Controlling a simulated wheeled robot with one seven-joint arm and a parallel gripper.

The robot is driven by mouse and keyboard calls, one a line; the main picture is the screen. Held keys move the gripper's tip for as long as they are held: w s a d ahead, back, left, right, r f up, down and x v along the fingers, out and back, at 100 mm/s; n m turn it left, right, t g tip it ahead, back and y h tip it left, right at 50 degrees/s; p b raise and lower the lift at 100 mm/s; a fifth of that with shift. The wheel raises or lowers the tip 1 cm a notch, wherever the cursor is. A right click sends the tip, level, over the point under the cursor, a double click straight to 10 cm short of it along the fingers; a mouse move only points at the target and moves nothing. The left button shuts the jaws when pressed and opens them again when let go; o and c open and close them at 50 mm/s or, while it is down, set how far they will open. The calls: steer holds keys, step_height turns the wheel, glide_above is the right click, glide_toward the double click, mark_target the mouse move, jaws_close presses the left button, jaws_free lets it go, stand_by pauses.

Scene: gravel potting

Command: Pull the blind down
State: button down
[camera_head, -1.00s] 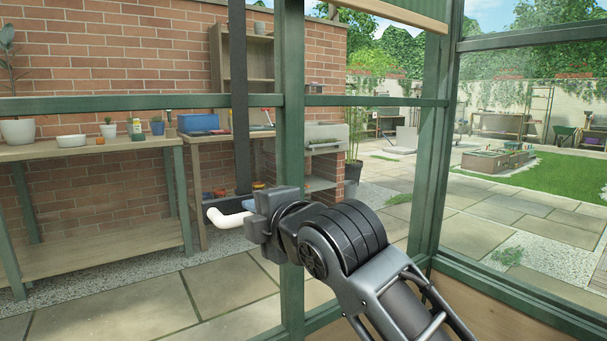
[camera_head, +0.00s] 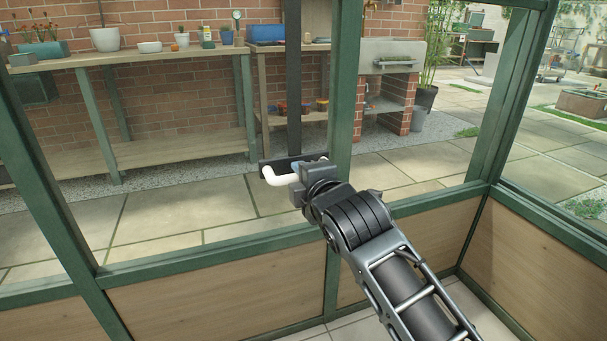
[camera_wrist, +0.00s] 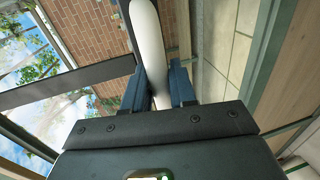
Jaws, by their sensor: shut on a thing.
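A white curved handle (camera_head: 278,178) sits at the lower end of a long dark vertical strip (camera_head: 293,90), on a short dark crosspiece (camera_head: 268,170). My gripper (camera_head: 297,176) is shut on the handle, in front of the green window post. In the wrist view the white handle (camera_wrist: 148,40) runs between the two dark fingers of my gripper (camera_wrist: 160,92). The dark strip (camera_wrist: 65,85) also shows there, to the left of the handle. No blind fabric can be told apart in these views.
Green window posts (camera_head: 348,80) and a wood-panelled low wall (camera_head: 220,290) stand close around my arm. Beyond them are a potting bench (camera_head: 140,57) with several pots, a brick stove (camera_head: 390,85) and open paving (camera_head: 190,215).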

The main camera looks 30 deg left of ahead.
steer(key=shift+d+f, duration=0.1)
steer(key=shift+f, duration=0.3)
steer(key=c, duration=1.1)
jaws_free()
steer(key=shift+w, duration=0.1)
steer(key=shift+o, duration=0.2)
steer(key=shift+r, duration=0.1)
steer(key=shift+d+r, duration=0.1)
steer(key=shift+d, duration=0.1)
steer(key=p+v, duration=0.2)
steer(key=v, duration=0.5)
steer(key=shift+s+p, duration=0.25)
steer(key=shift+p, duration=0.15)
steer(key=shift+d, duration=0.1)
